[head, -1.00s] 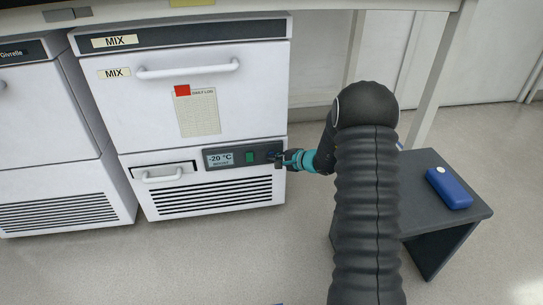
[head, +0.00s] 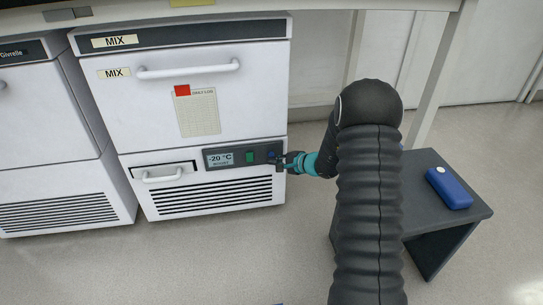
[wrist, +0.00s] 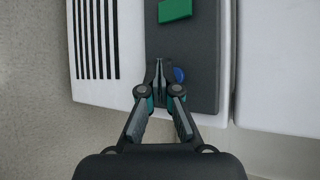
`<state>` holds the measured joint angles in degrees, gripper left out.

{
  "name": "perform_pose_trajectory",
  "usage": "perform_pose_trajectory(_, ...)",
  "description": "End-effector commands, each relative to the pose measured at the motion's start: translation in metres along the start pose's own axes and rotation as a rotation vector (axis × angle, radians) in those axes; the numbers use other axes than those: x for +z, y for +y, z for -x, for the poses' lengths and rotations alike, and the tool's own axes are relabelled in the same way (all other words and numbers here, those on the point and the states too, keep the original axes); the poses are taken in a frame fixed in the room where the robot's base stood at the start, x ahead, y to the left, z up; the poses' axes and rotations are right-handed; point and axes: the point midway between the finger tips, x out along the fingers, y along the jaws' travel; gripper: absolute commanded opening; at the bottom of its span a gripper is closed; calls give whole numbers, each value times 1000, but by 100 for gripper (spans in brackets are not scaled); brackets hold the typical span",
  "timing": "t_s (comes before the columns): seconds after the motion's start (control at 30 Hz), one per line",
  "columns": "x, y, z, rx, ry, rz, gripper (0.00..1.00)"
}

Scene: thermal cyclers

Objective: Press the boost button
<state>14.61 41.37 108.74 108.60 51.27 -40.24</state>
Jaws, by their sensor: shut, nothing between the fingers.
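The lower panel of the MIX unit carries a dark control strip (head: 215,168) with a display (head: 220,160) reading -20 °C and a smaller line that looks like BOOST. A green rectangular switch (head: 250,157) sits right of the display. A round blue button (head: 271,155) is at the strip's right end; it also shows in the wrist view (wrist: 179,75), partly behind a finger. My gripper (head: 278,161) is shut and empty in front of the strip. In the wrist view its fingertips (wrist: 159,66) lie just left of the blue button. I cannot tell whether they touch the strip.
A white door with a handle (head: 188,71) and a log sheet (head: 199,115) is above the strip. A small drawer handle (head: 162,177) is left of the display. A dark side table (head: 470,208) with a blue case (head: 449,188) stands right of my arm. Open floor lies in front.

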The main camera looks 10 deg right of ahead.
Motion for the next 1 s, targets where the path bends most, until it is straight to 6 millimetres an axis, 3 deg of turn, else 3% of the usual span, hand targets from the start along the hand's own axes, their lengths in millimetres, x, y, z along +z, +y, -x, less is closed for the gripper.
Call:
perform_pose_trajectory(0.7,23,23,32,1,0,-1,0)
perform_pose_trajectory(1.0,25,25,35,0,0,0,0)
